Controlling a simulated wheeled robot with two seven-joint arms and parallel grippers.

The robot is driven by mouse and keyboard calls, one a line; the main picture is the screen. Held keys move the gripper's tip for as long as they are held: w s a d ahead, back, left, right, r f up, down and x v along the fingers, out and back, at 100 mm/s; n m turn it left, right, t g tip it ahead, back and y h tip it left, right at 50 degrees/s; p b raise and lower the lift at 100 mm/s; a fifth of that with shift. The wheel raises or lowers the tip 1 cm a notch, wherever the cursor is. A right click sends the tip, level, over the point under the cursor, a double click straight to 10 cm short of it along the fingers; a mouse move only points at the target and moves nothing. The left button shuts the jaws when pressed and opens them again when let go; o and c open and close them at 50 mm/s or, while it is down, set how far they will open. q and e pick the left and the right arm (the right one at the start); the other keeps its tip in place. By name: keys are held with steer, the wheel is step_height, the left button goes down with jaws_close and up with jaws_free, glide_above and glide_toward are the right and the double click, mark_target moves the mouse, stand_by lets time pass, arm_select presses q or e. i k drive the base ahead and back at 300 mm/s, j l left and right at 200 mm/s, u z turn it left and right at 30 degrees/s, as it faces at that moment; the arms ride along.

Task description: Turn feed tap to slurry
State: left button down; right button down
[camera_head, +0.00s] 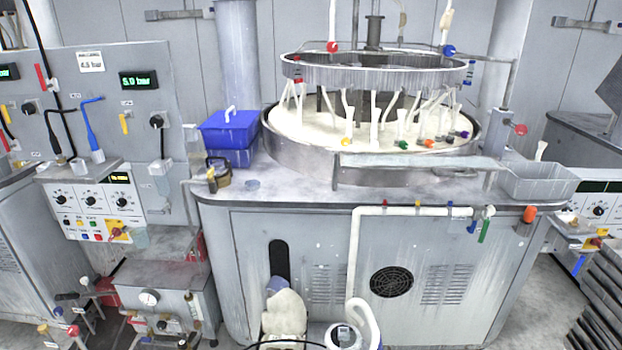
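A white pipe (402,211) runs along the front of the grey machine. I cannot tell for sure that this is the feed tap, and no slurry marking is readable. Neither of my grippers shows in the head view.
The round polishing bath (285,160) holds pale liquid under a raised ring (372,75). A metal tray (540,181) juts out at the right. A blue box (229,138) and padlock (218,174) sit on the left top. White containers (284,312) stand below in front.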

mark_target(486, 223)
steer(key=k+l, duration=0.15)
steer(key=l, duration=0.15)
steer(key=k+l, duration=0.15)
steer(key=l, duration=0.2)
steer(key=i+l, duration=0.1)
steer(key=l, duration=0.3)
steer(key=i+l, duration=0.1)
steer(key=l, duration=0.3)
steer(key=i+l, duration=0.15)
steer(key=l, duration=0.2)
steer(key=i+l, duration=0.1)
steer(key=l, duration=0.3)
steer(key=i+l, duration=0.25)
steer(key=i, duration=0.15)
steer(key=i+l+z, duration=0.15)
steer(key=i, duration=0.2)
